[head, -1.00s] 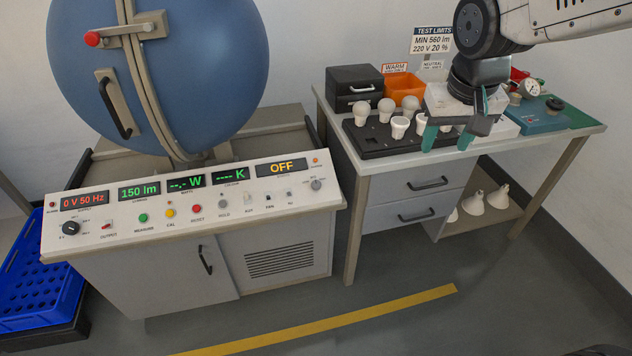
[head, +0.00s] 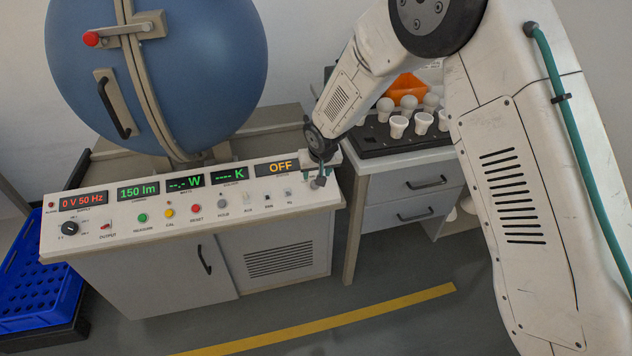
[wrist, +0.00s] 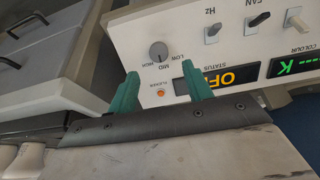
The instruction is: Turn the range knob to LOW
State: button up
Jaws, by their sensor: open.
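The range knob (wrist: 158,51) is a small grey round knob on the white sloping console panel, with the labels LOW, MID and HIGH around it. I cannot tell for sure which label it points to. In the head view the knob (head: 318,183) is at the panel's right end, partly hidden by my gripper (head: 322,169). In the wrist view my gripper (wrist: 160,70) has its two green fingers apart and empty. The knob lies just beyond the fingertips, between their lines, and looks apart from them.
A status display (head: 277,168) reading OFF and an orange flicker lamp (wrist: 160,92) are near the knob. Small toggle switches (wrist: 212,30) stand beside it. The blue sphere (head: 155,70) rises behind the console. A bench with a bulb tray (head: 385,143) is to the right.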

jog(key=x, duration=0.6)
jog(key=shift+w+f, duration=0.15)
jog(key=shift+f, duration=0.2)
jog(key=c, duration=1)
